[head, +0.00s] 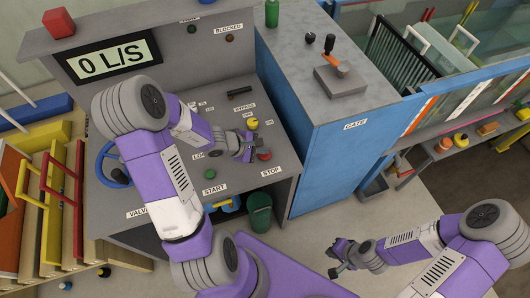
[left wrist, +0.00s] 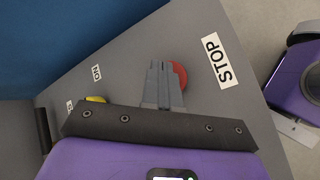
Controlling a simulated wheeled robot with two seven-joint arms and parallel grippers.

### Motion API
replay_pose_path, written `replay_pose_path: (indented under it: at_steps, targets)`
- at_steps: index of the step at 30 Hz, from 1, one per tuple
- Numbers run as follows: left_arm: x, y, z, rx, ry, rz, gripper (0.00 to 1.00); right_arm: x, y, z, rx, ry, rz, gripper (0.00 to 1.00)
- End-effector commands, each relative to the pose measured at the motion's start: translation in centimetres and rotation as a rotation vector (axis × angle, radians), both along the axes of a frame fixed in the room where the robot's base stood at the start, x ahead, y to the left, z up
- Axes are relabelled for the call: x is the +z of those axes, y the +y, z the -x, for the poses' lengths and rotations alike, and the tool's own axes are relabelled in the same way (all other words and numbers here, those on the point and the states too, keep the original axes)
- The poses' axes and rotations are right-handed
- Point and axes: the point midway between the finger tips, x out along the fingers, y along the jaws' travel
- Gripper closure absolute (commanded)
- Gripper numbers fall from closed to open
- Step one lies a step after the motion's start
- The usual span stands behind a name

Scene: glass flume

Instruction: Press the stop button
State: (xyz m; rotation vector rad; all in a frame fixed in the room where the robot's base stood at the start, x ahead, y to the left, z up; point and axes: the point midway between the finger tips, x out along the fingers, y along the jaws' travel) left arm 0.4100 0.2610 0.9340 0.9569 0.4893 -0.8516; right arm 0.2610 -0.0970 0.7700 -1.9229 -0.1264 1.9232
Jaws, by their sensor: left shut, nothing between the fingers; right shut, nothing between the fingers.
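The red stop button (head: 264,154) is on the right part of the grey control panel (head: 185,192), behind the STOP label. In the left wrist view the red button (left wrist: 180,74) shows beside and partly behind my fingertips, near the STOP label (left wrist: 224,61). My left gripper (head: 248,157) is shut and empty, its tips at the button's left edge in the head view. I cannot tell whether they touch it. My right gripper (head: 335,258) is shut and empty over the floor at the lower right. The display (head: 108,62) reads 0 L/S.
A green start button (head: 210,174) and a yellow knob (head: 252,123) are on the same panel. A blue valve wheel (head: 112,165) is at its left. The blue gate cabinet (head: 335,150) stands right of the panel. A green bin (head: 260,212) is below.

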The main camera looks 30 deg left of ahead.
Motion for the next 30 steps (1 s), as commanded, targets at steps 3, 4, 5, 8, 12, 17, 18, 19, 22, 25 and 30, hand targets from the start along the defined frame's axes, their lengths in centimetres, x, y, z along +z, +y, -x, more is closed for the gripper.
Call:
replay_pose_path:
  at_steps: [3, 4, 5, 8, 12, 17, 18, 19, 22, 25, 30]
  targets:
    - [1.0, 0.0, 0.0, -0.001, 0.0, -0.001, 1.0, 0.7, 0.0, 0.0, 0.0, 0.0, 0.0, 1.0]
    - [1.1, 0.0, 0.0, -0.001, -0.001, -0.001, 1.0, 0.8, 0.0, 0.0, 0.0, 0.0, 0.0, 1.0]
    - [1.2, 0.0, 0.0, -0.001, -0.001, -0.001, 1.0, 0.8, 0.0, 0.0, 0.0, 0.0, 0.0, 1.0]
    - [1.2, 0.0, 0.0, -0.001, 0.0, -0.001, 1.0, 0.9, 0.0, 0.0, 0.0, 0.0, 0.0, 1.0]
    - [1.2, 0.0, 0.0, -0.001, -0.001, 0.0, 1.0, 0.8, 0.0, 0.0, 0.0, 0.0, 0.0, 1.0]
    - [1.7, 0.0, 0.0, -0.002, -0.001, 0.0, 1.0, 1.2, 0.0, 0.0, 0.0, 0.0, 0.0, 1.0]
    - [2.1, 0.0, 0.0, -0.001, -0.002, -0.001, 1.0, 1.5, 0.0, 0.0, 0.0, 0.0, 0.0, 1.0]
    - [2.4, 0.0, 0.0, -0.002, -0.002, -0.002, 1.0, 1.7, 0.0, 0.0, 0.0, 0.0, 0.0, 1.0]
    - [3.5, 0.0, 0.0, -0.002, -0.002, -0.002, 1.0, 2.5, 0.0, 0.0, 0.0, 0.0, 0.0, 1.0]
    - [4.5, 0.0, 0.0, -0.002, -0.002, -0.002, 1.0, 3.2, 0.0, 0.0, 0.0, 0.0, 0.0, 1.0]
    - [6.2, 0.0, 0.0, -0.002, -0.002, -0.002, 1.0, 4.4, 0.0, 0.0, 0.0, 0.0, 0.0, 1.0]
